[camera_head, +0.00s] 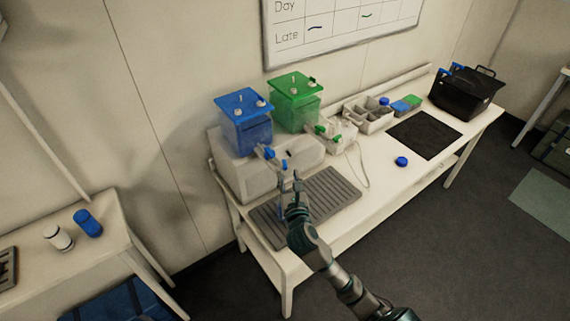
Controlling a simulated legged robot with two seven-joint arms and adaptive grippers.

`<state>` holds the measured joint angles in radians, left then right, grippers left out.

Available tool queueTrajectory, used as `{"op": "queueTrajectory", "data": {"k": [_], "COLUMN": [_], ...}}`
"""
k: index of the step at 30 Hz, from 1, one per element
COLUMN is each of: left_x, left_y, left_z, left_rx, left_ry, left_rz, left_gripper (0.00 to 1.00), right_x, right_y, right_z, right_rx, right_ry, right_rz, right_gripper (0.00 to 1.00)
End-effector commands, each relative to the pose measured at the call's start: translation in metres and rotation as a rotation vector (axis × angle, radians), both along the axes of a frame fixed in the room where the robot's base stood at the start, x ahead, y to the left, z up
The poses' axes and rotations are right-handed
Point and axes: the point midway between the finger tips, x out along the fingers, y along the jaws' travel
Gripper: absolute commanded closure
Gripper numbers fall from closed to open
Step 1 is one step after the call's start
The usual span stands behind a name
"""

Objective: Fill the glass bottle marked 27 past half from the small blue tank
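The small blue tank (247,128) stands on a white stand (246,178) at the back left of the long bench. Its blue tap (268,154) points toward the front. My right gripper (290,181) is just in front of and below this tap, over the grey slatted drip tray (335,190). A thin, pale bluish shape shows between or beside its fingers, too small to tell whether it is a bottle or part of the gripper. I cannot make out a glass bottle or the number 27. My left gripper is out of view.
A green tank (296,112) stands right of the blue one. A grey divided box (369,115), dark mat (424,134), blue cap (401,161) and black case (466,92) lie farther right. A side table (95,245) at left holds a white container (58,238) and blue one (88,223).

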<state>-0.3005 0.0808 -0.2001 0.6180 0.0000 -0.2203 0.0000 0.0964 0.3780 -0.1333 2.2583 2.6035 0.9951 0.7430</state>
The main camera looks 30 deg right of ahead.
Motion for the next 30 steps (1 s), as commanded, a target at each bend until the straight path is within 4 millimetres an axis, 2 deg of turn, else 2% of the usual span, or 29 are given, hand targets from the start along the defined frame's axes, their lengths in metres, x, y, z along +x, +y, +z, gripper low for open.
{"op": "queueTrajectory", "data": {"k": [3, 9, 14, 21, 22, 26, 27, 30], "left_x": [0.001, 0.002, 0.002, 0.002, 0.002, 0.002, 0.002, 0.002], "left_y": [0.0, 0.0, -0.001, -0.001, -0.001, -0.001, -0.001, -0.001], "left_z": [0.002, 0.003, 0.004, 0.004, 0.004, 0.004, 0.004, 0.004], "left_rx": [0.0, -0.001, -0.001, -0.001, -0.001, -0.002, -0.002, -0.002], "left_ry": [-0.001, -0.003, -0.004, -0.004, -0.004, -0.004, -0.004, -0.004], "left_rz": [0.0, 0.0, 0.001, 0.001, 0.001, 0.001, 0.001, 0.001], "left_gripper": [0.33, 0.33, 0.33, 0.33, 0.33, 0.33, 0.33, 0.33], "right_x": [0.025, 0.052, 0.06, 0.061, 0.06, 0.06, 0.06, 0.06], "right_y": [-0.01, -0.021, -0.024, -0.024, -0.024, -0.024, -0.024, -0.024], "right_z": [0.001, 0.0, 0.0, -0.001, -0.001, -0.001, -0.001, 0.0], "right_rx": [0.0, -0.001, 0.001, 0.001, 0.001, 0.001, 0.001, 0.001], "right_ry": [-0.001, 0.0, 0.0, 0.0, 0.0, 0.0, 0.0, 0.0], "right_rz": [-0.001, -0.001, 0.0, 0.0, 0.0, 0.0, 0.0, 0.0], "right_gripper": [0.6, 0.6, 0.6, 0.6, 0.63, 0.95, 1.0, 1.0]}}
